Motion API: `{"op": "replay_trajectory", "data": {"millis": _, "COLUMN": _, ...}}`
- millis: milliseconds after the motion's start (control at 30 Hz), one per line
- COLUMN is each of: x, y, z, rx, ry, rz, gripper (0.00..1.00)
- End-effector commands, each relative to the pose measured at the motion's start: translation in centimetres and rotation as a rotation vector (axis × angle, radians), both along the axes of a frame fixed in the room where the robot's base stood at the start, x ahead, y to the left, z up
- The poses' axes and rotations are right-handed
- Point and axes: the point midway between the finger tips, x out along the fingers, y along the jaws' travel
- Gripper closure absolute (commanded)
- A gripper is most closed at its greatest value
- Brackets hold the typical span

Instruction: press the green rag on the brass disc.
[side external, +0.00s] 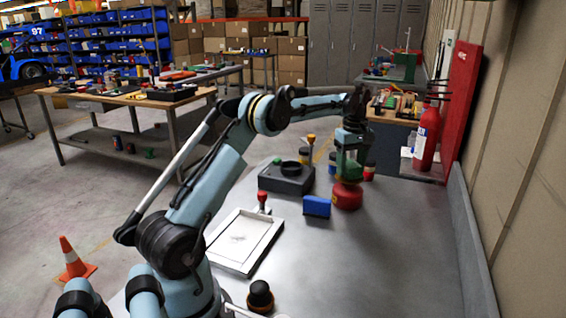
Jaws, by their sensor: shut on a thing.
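My gripper (350,172) points down over the metal table, right of centre. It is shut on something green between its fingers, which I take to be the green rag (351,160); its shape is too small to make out. Directly below the gripper stands a round red container (347,195) on the table. The green thing is just above or touching its top; I cannot tell which. I cannot make out the brass disc in this view.
A blue block (317,206) stands just left of the red container. Further left are a dark box with a round ring (286,178), a red-topped knob (262,197) and a white-framed tray (214,258). A black knob (260,294) is at the front. The table's right side is clear.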

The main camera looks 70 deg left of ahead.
Motion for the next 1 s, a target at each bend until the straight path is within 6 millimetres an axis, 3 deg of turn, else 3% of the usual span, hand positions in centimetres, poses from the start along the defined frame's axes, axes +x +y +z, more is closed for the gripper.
{"op": "replay_trajectory", "data": {"millis": 1000, "x": 0.0, "y": 0.0, "z": -1.1, "rx": 0.0, "ry": 0.0, "rz": 0.0, "gripper": 0.65}}
